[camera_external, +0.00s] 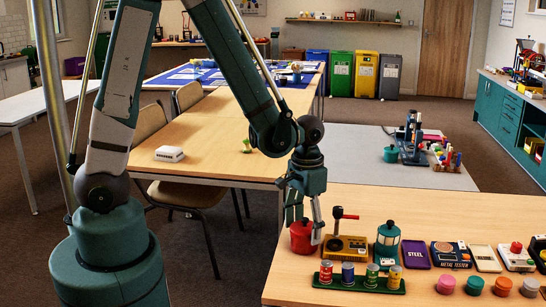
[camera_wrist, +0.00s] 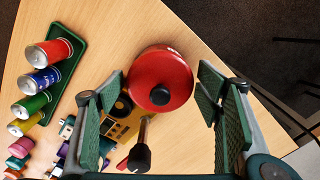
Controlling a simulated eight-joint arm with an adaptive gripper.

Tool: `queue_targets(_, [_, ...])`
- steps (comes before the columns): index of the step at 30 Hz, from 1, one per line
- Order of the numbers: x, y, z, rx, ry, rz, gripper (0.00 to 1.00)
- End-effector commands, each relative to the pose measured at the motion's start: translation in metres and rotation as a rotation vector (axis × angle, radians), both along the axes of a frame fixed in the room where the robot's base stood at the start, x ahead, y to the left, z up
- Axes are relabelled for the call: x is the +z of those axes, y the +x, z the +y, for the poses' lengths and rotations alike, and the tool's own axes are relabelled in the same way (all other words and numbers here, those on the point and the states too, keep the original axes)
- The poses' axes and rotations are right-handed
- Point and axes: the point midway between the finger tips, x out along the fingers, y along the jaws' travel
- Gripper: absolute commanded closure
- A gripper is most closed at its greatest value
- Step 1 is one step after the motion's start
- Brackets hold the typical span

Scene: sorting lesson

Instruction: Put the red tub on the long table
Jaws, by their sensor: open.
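The red tub (camera_external: 302,238), a round pot with a black knob on its lid, stands on the near table (camera_external: 345,198) at its left end. My gripper (camera_external: 304,224) is open and points down at the tub, with its fingers close about it. In the wrist view the tub (camera_wrist: 158,68) shows ahead of and between the spread fingers (camera_wrist: 160,115); I cannot tell whether they touch it.
A yellow device with a black-knobbed lever (camera_external: 347,246) stands just right of the tub. A green rack of cans (camera_external: 340,282) lies in front. A teal lantern-like pot (camera_external: 388,240) and several boxes stand further right. Much of the long table's top is bare.

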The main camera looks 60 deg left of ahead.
Motion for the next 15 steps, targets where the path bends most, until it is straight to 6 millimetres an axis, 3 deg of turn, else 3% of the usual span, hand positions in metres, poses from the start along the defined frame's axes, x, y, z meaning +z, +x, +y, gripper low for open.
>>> queue_targets(15, [0.065, -0.001, 0.000, 0.000, 0.000, 0.000, 0.35])
